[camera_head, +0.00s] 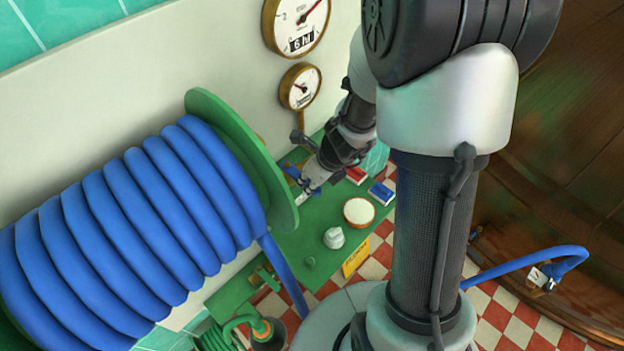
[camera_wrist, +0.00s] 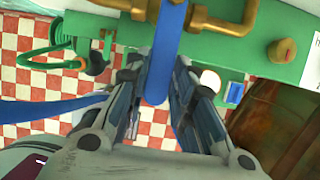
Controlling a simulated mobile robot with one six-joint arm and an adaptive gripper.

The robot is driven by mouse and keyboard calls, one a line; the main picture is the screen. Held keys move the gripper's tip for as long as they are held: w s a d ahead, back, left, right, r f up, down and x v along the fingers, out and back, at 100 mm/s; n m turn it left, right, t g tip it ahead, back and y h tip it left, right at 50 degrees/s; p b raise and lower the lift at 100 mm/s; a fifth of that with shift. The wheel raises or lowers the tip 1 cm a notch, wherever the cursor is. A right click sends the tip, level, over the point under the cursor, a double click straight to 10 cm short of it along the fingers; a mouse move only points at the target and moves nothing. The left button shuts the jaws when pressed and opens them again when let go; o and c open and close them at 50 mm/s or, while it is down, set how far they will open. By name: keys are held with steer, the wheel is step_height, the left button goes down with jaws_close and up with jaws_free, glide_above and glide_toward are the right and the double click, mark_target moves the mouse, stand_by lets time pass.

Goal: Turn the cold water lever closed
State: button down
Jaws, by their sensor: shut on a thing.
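The cold water lever is a flat blue bar (camera_wrist: 170,45) that runs down from the brass pipework (camera_wrist: 235,25) at the top of the wrist view. My gripper (camera_wrist: 160,70) has a finger on each side of the blue lever and is shut on it. The lever's free end shows between the fingers. In the camera_head view my gripper (camera_head: 306,186) is at the wall end of the green panel, beside a small blue part of the lever (camera_head: 289,169). My gripper and arm hide most of the lever there.
A large blue hose reel (camera_head: 130,230) with a green flange stands at the left. Two gauges (camera_head: 300,86) hang on the wall above. The green panel (camera_head: 300,242) bears a red block (camera_head: 356,175), a blue block (camera_head: 381,192) and a white disc (camera_head: 359,210). A copper kettle (camera_head: 570,120) is at right.

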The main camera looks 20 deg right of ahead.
steer(key=c, duration=1.4)
jaws_free()
steer(key=shift+o, duration=0.2)
steer(key=shift+r, duration=0.15)
steer(key=v, duration=1.1)
steer(key=shift+s+r, duration=0.3)
steer(key=shift+r, duration=0.05)
